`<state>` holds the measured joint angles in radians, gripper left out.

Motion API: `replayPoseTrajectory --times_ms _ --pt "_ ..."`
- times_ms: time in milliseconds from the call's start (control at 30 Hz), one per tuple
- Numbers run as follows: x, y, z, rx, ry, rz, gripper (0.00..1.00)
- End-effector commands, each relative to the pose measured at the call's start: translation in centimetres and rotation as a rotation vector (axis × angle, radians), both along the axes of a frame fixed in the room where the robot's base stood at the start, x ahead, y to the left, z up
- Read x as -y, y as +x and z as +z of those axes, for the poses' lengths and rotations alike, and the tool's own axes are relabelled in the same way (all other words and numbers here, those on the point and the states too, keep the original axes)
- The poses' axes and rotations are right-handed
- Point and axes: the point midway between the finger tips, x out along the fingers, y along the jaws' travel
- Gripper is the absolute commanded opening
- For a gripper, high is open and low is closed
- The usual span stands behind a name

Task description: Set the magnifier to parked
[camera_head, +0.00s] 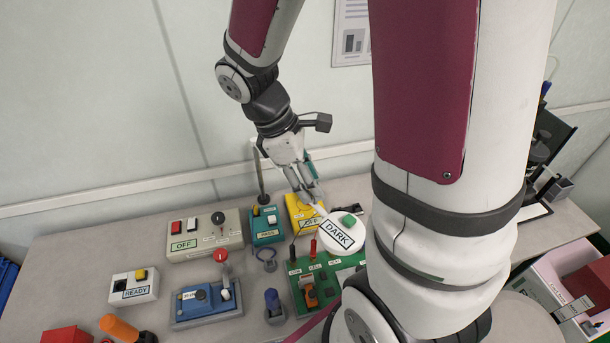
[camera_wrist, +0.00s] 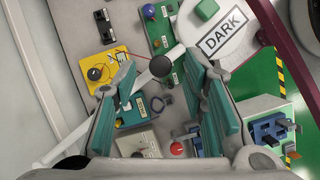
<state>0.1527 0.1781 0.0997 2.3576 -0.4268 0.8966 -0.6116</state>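The magnifier has a round white head (camera_head: 340,232) with a DARK label and a green button on top. The head also shows in the wrist view (camera_wrist: 232,38). Its thin white arm (camera_wrist: 95,118) runs diagonally across the wrist view, with a dark round knob (camera_wrist: 161,67) along it. My gripper (camera_head: 308,190) is above the bench, by the arm just behind the head, and partly hides the arm. In the wrist view its teal-padded fingers (camera_wrist: 165,95) are spread apart, with the arm and knob showing between them. Whether they touch the arm is unclear.
A grey OFF tester (camera_head: 205,240), a teal FUSE box (camera_head: 266,236) and a yellow box (camera_head: 300,208) stand along the back. A green board (camera_head: 300,293) with probes lies below the head. A blue tester (camera_head: 207,306) and a READY box (camera_head: 133,287) are left. Free bench shows between devices.

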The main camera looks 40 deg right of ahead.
Motion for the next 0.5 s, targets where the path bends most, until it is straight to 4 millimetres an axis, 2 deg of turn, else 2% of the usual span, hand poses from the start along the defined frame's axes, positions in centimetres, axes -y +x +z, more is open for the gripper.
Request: replayPoseTrajectory --times_ms 133,433,500 --pt "0.27 -0.26 -0.86 -0.002 0.0 0.001 0.39" --pt "0.31 -0.3 -0.98 0.0 0.0 0.0 0.39" --pt "0.31 -0.3 -0.98 0.0 0.0 0.0 0.23"
